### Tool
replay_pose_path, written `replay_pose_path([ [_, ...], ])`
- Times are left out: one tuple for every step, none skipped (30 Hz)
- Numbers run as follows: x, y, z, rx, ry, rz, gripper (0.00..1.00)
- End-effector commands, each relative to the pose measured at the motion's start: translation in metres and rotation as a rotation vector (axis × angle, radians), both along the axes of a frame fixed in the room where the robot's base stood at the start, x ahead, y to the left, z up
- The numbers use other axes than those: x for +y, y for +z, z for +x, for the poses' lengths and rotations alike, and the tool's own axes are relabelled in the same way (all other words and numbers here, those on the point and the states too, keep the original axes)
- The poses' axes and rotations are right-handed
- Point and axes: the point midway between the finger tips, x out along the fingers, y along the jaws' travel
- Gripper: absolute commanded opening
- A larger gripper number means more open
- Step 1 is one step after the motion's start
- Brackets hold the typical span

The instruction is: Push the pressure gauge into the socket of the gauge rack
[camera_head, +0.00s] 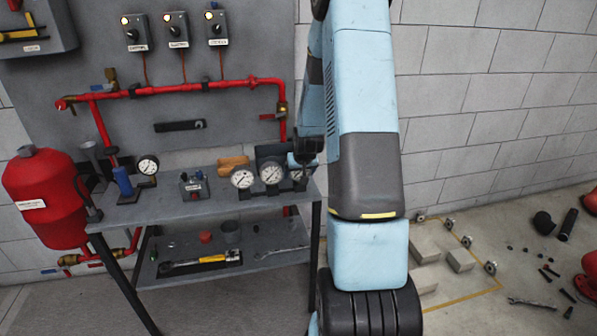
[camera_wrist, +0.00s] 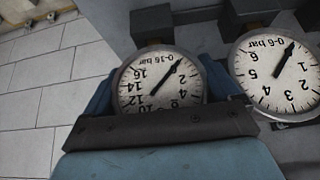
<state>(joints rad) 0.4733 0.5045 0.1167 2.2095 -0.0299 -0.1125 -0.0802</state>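The pressure gauge (camera_wrist: 160,80), white-faced and marked 0-16 bar, sits between my gripper's blue fingers (camera_wrist: 160,90) in the wrist view. The fingers lie close against both sides of its rim, and the gripper looks shut on it. In the head view this gauge (camera_head: 299,174) is partly hidden under my gripper (camera_head: 302,160) at the bench's right end. The gauge rack has black blocks (camera_head: 272,188) with two more gauges, left (camera_head: 242,179) and middle (camera_head: 270,173). A black block (camera_wrist: 152,24) shows behind the held gauge. I cannot tell how deep the gauge sits in its socket.
The neighbouring 0-6 bar gauge (camera_wrist: 278,72) is close beside my gripper. The grey bench (camera_head: 170,205) also carries a small switch box (camera_head: 194,186), a blue-handled tool (camera_head: 123,182) and another gauge (camera_head: 148,165). Red pipe (camera_head: 180,88) runs along the wall panel behind.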

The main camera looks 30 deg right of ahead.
Motion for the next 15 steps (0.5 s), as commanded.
replay_pose_path([
  [0.0,0.0003,0.0001,0.0,0.0,0.0,0.95],
  [0.0,0.0003,0.0001,-0.001,0.0,0.0,0.97],
  [0.0,0.0003,0.0001,0.0,0.0,0.0,1.0],
  [0.0,0.0003,0.0001,-0.001,0.0,0.0,1.0],
  [-0.0001,0.0003,0.0001,-0.001,0.0,0.0,1.0],
  [0.0,0.0003,0.0001,0.0,0.0,0.0,1.0],
  [0.0,0.0003,0.0001,0.0,0.0,0.0,1.0],
  [0.0,0.0002,-0.0001,0.0,0.0,0.0,1.0],
  [0.0,0.0003,-0.0002,0.0,0.0,0.0,1.0],
  [0.0,0.0007,-0.0003,0.0,0.0,0.0,1.0],
  [0.0001,0.0013,-0.0007,0.0,0.0,0.0,1.0],
  [0.0003,0.0028,-0.0013,-0.001,0.0,0.0,1.0],
  [0.0005,0.0043,-0.0021,-0.001,0.0,0.0,1.0],
  [0.0007,0.0064,-0.0031,-0.002,0.0,-0.001,1.0],
  [0.0011,0.0097,-0.0047,-0.002,0.0,-0.001,1.0],
])
